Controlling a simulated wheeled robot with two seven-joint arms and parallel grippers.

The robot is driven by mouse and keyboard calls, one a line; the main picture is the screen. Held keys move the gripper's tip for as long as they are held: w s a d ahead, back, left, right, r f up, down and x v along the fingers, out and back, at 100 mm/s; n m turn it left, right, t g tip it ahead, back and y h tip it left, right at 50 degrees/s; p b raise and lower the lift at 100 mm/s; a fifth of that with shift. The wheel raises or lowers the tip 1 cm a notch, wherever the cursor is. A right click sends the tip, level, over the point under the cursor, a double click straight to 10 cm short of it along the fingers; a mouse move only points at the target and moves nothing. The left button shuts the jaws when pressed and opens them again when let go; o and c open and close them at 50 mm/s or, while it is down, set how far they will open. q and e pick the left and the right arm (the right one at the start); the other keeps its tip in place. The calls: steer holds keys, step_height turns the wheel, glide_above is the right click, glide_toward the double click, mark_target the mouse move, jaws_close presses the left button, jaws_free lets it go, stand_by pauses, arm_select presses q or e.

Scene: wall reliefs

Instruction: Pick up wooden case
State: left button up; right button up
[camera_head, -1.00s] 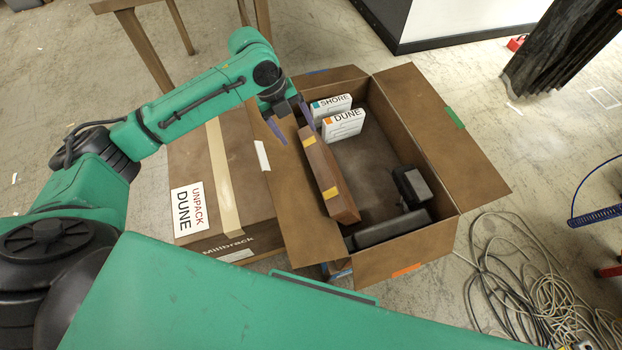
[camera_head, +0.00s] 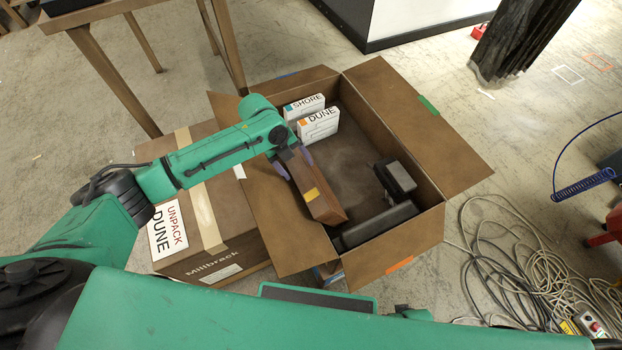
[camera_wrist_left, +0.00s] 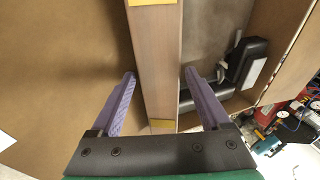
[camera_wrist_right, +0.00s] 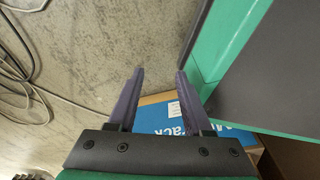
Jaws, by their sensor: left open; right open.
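The wooden case (camera_head: 318,198) is a long brown box with yellow patches. It stands inside the open carton (camera_head: 418,165), along its left side. My left gripper (camera_head: 293,165) is over the case's upper part, its fingers apart. In the left wrist view the case (camera_wrist_left: 157,75) runs between the two open fingers of my left gripper (camera_wrist_left: 157,98), with a gap on each side. My right gripper (camera_wrist_right: 158,98) is open and empty in the right wrist view, above the floor near a blue-labelled box side. The right gripper is hidden in the head view.
White boxes marked SHORE (camera_head: 304,106) and DUNE (camera_head: 319,125) stand at the carton's far end. Dark items (camera_head: 397,178) lie at its right and near end. A closed carton (camera_head: 235,252) stands to the left. Cables (camera_head: 510,265) lie on the floor at right.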

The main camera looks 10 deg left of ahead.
arm_select(q)
jaws_close()
steer(key=shift+r, duration=0.15)
steer(key=shift+r, duration=0.1)
